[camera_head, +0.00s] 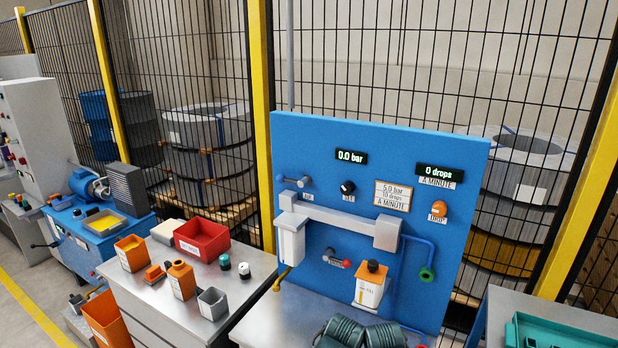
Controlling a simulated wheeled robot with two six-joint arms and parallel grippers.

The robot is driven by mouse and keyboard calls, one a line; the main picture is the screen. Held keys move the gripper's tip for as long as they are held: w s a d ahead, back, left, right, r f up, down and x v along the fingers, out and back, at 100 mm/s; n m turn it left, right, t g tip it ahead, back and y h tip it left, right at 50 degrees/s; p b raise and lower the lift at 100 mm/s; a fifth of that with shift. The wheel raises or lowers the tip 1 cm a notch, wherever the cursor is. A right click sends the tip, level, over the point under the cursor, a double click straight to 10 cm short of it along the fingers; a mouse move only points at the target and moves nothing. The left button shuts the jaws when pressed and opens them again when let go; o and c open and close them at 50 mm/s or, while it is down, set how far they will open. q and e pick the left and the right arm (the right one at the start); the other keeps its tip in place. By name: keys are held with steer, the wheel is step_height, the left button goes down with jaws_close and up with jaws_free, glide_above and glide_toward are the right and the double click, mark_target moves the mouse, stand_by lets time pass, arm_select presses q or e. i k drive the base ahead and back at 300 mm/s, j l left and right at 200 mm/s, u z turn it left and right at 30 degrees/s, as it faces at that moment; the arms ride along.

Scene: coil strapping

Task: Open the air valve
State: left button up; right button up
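A blue panel (453,165) stands at the right of centre. A small valve with a blue and grey lever (293,181) sits at its upper left, the lever lying roughly sideways. A second small valve with a red-tipped handle (337,261) sits lower down. The pressure display (351,156) reads 0.0 bar, and the drops display (439,174) reads 0 drops a minute. Neither gripper is in view.
The panel also carries a black knob (348,187), an orange drop knob (439,208), a grey filter unit (340,220) and an orange-topped container (371,285). Green hose coils (342,330) lie in front. A bench (240,290) with bins is at left; mesh fencing stands behind.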

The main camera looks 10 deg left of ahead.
mark_target(281, 178)
steer(key=z, duration=0.4)
steer(key=j+z, duration=0.75)
steer(key=j, duration=0.15)
steer(key=k+j+z, duration=0.1)
steer(key=j, duration=0.35)
steer(key=k+j+z, duration=0.1)
steer(key=j, duration=0.3)
steer(key=k+j+z, duration=0.1)
steer(key=j, duration=0.3)
steer(key=k+j+z, duration=0.1)
steer(key=j, duration=0.3)
steer(key=k+j+z, duration=0.1)
steer(key=k+j, duration=0.15)
steer(key=j, duration=0.15)
steer(key=k+j, duration=0.15)
steer(key=j, duration=0.25)
steer(key=k+j, duration=0.15)
steer(key=j, duration=0.25)
steer(key=k+j, duration=0.15)
steer(key=j, duration=0.25)
steer(key=k+j, duration=0.15)
steer(key=j, duration=0.2)
